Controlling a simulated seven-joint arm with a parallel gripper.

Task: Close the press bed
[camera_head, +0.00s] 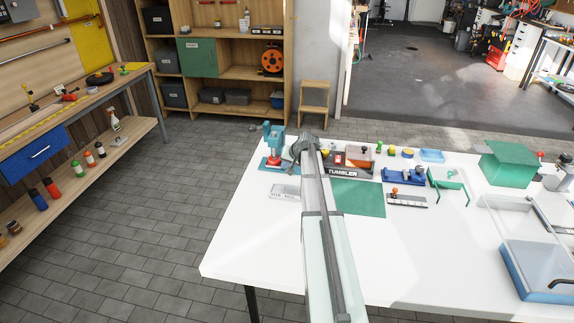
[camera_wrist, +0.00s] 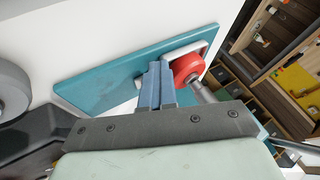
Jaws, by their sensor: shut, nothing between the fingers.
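The teal press (camera_head: 273,142) stands at the far left corner of the white bench, with an upright teal column and a red part low at its front. In the wrist view its flat teal base plate (camera_wrist: 105,72) runs diagonally, and a red round part (camera_wrist: 187,67) sits by a pale metal plate (camera_wrist: 200,48). My gripper (camera_wrist: 160,68) is shut and empty, its blue-grey fingers close beside the red part. I cannot tell whether they touch it. In the head view my wrist is just right of the press and hides the fingers. How far the bed is open is unclear.
A tumbler unit (camera_head: 349,172) stands right of my wrist, with a green mat (camera_head: 358,199) in front. A pale metal block (camera_head: 285,191) lies just in front of the press. The bench's front left is clear.

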